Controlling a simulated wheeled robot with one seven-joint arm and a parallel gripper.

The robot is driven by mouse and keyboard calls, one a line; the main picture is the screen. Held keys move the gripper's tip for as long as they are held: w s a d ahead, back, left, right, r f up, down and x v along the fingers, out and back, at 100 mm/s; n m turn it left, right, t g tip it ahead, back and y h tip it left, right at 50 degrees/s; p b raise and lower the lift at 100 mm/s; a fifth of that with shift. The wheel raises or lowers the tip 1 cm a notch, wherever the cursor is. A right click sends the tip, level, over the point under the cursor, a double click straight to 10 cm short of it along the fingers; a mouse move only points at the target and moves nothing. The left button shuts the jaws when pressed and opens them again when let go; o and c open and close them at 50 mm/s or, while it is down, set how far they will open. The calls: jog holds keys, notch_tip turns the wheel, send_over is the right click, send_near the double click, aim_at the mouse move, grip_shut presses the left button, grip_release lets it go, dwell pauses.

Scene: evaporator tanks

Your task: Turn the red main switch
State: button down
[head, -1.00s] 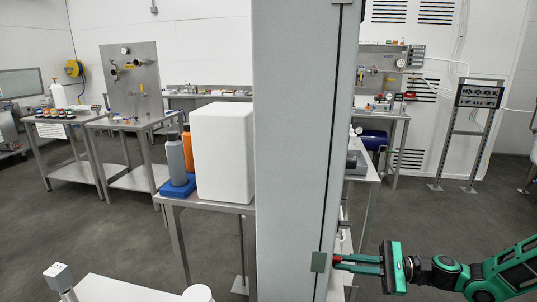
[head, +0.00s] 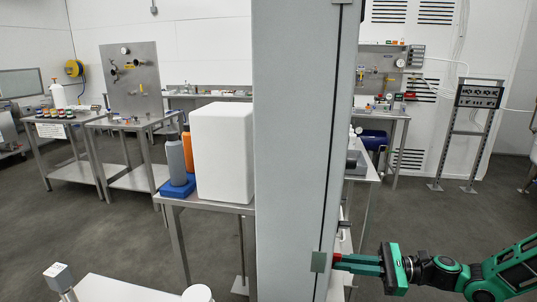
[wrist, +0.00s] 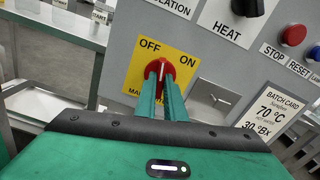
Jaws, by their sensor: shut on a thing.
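The red main switch (wrist: 160,69) is a round knob with a grip bar on a yellow plate (wrist: 142,69) marked OFF and ON, on a grey cabinet face. In the wrist view its pale line points between the two words; the exact setting is hard to tell. My gripper (wrist: 163,83) is shut on the switch, one green finger on each side of the grip bar. In the head view my gripper (head: 338,263) reaches the cabinet's right side from the right, and only a bit of red shows at the fingertips.
The tall grey cabinet (head: 294,150) blocks the middle of the head view. In the wrist view the HEAT knob (wrist: 249,6), a red STOP button (wrist: 293,35) and a blue RESET button (wrist: 315,53) are on the same panel.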

jog(key=shift+m, duration=2)
jog(key=shift+m, duration=1)
jog(key=shift+m, duration=1.1)
